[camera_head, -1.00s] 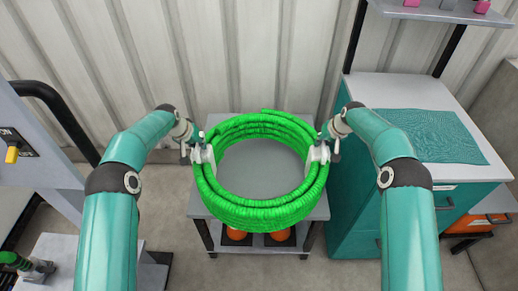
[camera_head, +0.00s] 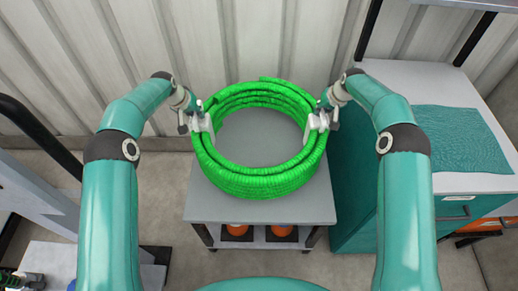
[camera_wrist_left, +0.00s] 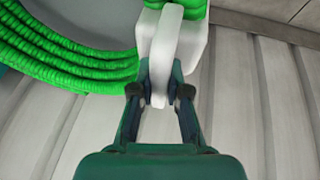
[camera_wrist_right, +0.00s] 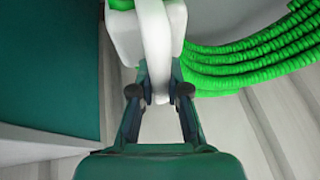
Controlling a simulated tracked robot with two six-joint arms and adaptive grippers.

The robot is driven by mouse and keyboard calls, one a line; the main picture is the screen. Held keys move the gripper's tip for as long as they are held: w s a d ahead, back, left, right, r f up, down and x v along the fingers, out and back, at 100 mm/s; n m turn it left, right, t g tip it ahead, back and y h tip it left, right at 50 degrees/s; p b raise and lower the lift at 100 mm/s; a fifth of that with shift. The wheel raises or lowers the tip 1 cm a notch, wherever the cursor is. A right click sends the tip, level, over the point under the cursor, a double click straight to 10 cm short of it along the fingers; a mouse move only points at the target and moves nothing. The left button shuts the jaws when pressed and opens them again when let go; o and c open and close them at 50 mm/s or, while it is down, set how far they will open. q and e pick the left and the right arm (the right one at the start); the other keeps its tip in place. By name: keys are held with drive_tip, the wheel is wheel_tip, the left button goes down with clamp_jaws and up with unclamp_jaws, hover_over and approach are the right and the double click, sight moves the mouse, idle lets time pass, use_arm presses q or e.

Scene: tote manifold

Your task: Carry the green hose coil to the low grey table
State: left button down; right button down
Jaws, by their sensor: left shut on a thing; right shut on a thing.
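The green hose coil (camera_head: 258,184) is a ring of several ribbed loops with a white grip on either side. It is over the low grey table (camera_head: 312,208); I cannot tell whether it touches the top. My left gripper (camera_head: 201,122) is shut on the left white grip (camera_wrist_left: 190,42). My right gripper (camera_head: 322,120) is shut on the right white grip (camera_wrist_right: 172,20). The loops also show in the left wrist view (camera_wrist_left: 70,58) and the right wrist view (camera_wrist_right: 250,58). The grey tabletop shows through the ring and in front of it.
Orange items (camera_head: 281,231) sit on the table's lower shelf. A teal cabinet (camera_head: 352,185) with a teal mat (camera_head: 455,140) stands close on the right. A ribbed wall (camera_head: 270,40) is behind. A grey unit with a black rail (camera_head: 40,135) is at the left.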

sight(200, 122)
use_arm(q)
drive_tip(key=shift+w+d+r, duration=0.2)
use_arm(e)
drive_tip(key=shift+d+r, duration=0.15)
drive_tip(key=shift+d, duration=0.45)
use_arm(q)
drive_tip(key=shift+a, duration=0.1)
use_arm(e)
drive_tip(key=shift+a, duration=0.1)
